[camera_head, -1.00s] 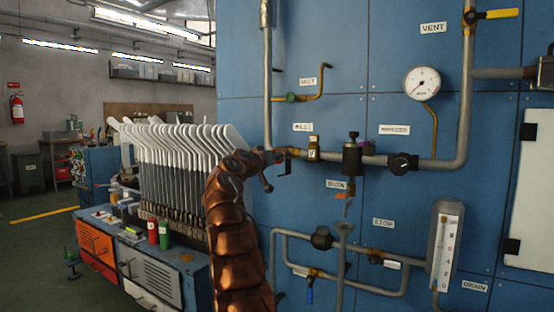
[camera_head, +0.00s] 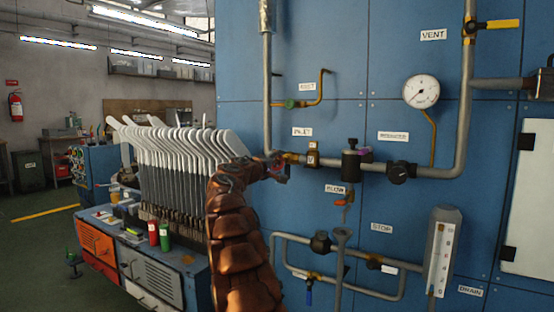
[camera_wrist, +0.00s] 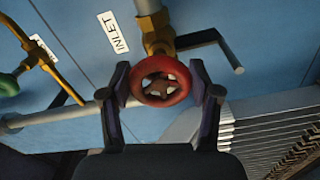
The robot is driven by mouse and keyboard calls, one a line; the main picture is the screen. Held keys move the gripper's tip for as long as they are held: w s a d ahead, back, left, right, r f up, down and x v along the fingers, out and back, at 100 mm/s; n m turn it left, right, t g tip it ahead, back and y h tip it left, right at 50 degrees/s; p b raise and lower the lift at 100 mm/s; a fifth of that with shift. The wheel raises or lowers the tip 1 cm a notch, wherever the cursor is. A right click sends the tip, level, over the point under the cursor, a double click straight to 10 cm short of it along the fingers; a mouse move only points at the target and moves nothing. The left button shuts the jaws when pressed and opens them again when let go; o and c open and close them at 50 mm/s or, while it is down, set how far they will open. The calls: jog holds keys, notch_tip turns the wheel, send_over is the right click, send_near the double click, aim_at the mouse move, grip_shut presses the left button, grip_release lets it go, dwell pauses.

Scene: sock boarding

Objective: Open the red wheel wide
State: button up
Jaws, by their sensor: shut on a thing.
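The red wheel (camera_wrist: 162,65) sits in the middle of the wrist view, on a brass valve (camera_wrist: 155,32) beside the INLET label (camera_wrist: 113,31). My gripper (camera_wrist: 162,92) has one dark finger on each side of the wheel and is shut on its rim. In the head view my gripper (camera_head: 277,167) is at the left end of the horizontal grey pipe, under the INLET label (camera_head: 302,131). There the fingers and arm mostly hide the wheel.
A green wheel (camera_wrist: 8,84) with a brass pipe lies left in the wrist view. A grey lever (camera_wrist: 226,50) is close on the right. Upright white sock boards (camera_head: 170,155) stand left of my arm. A black knob (camera_head: 401,172) is further right on the pipe.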

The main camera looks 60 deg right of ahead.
jog(key=n+p, duration=0.4)
jog(key=shift+r+n, duration=0.3)
jog(key=shift+r, duration=0.1)
jog(key=n+p, duration=0.4)
jog(key=p, duration=0.1)
jog(key=shift+r+n, duration=0.1)
jog(key=shift+n, duration=0.2)
jog(key=n+p, duration=0.5)
jog(key=p, duration=0.2)
jog(key=shift+w+n, duration=0.1)
jog(key=shift+n, duration=0.2)
jog(key=n+p, duration=0.4)
jog(key=p, duration=0.2)
jog(key=n+p, duration=0.2)
jog(key=p, duration=0.1)
jog(key=n+p, duration=0.2)
jog(key=n, duration=0.1)
jog(key=shift+w+f+p, duration=0.1)
jog(key=shift+f+p, duration=0.1)
jog(key=shift+p, duration=0.2)
jog(key=n+p, duration=0.3)
jog(key=shift+n+p, duration=0.3)
jog(key=shift+p, duration=0.1)
jog(key=n+p, duration=0.4)
jog(key=n, duration=0.1)
jog(key=shift+w+f, duration=0.1)
jog(key=shift+f, duration=0.05)
jog(key=shift+f+n+p, duration=0.2)
jog(key=shift+n+p, duration=0.7)
jog(key=shift+n, duration=0.8)
